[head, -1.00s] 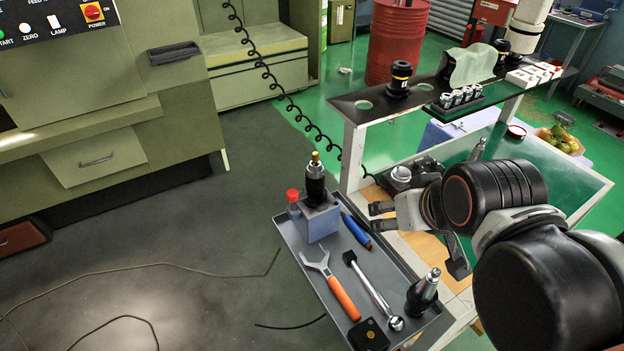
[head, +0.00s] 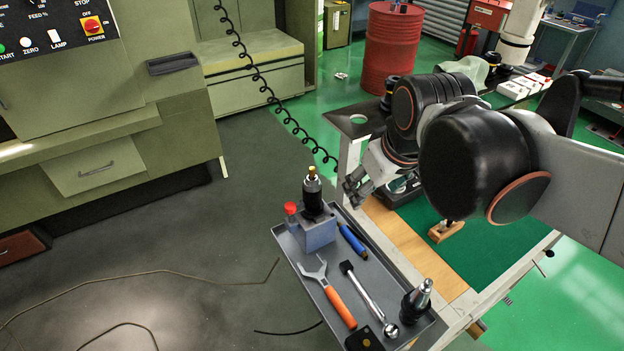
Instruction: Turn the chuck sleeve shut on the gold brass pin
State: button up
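The gold brass pin (head: 312,170) stands upright in the top of the dark chuck sleeve (head: 313,194). The chuck is on a blue-grey block (head: 317,235) at the far end of the grey tray. My gripper (head: 354,188) is to the right of the chuck, pointing down and to the left. Its fingers look spread and empty, apart from the sleeve. How far the sleeve is turned cannot be told.
The grey tray (head: 375,271) also holds a red-capped item (head: 291,208), a blue-handled tool (head: 352,241), an orange-handled wrench (head: 338,303), a ratchet (head: 370,301) and a tool holder (head: 417,300). A shelf with a dark top (head: 350,121) rises behind my gripper.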

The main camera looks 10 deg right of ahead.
jog(key=w+a+r+n+g+p, duration=0.2)
jog(key=w+a+n+p, duration=0.2)
jog(key=w, duration=0.4)
jog(key=n+g+p, duration=0.3)
jog(key=n, duration=0.1)
send_over(312, 187)
jog(key=w, duration=0.2)
jog(key=f, duration=0.2)
jog(key=shift+d+f, duration=0.25)
jog(key=shift+f, duration=0.1)
notch_tip(312, 187, down, 14)
jog(key=shift+b, duration=0.9)
jog(key=c, duration=1.1)
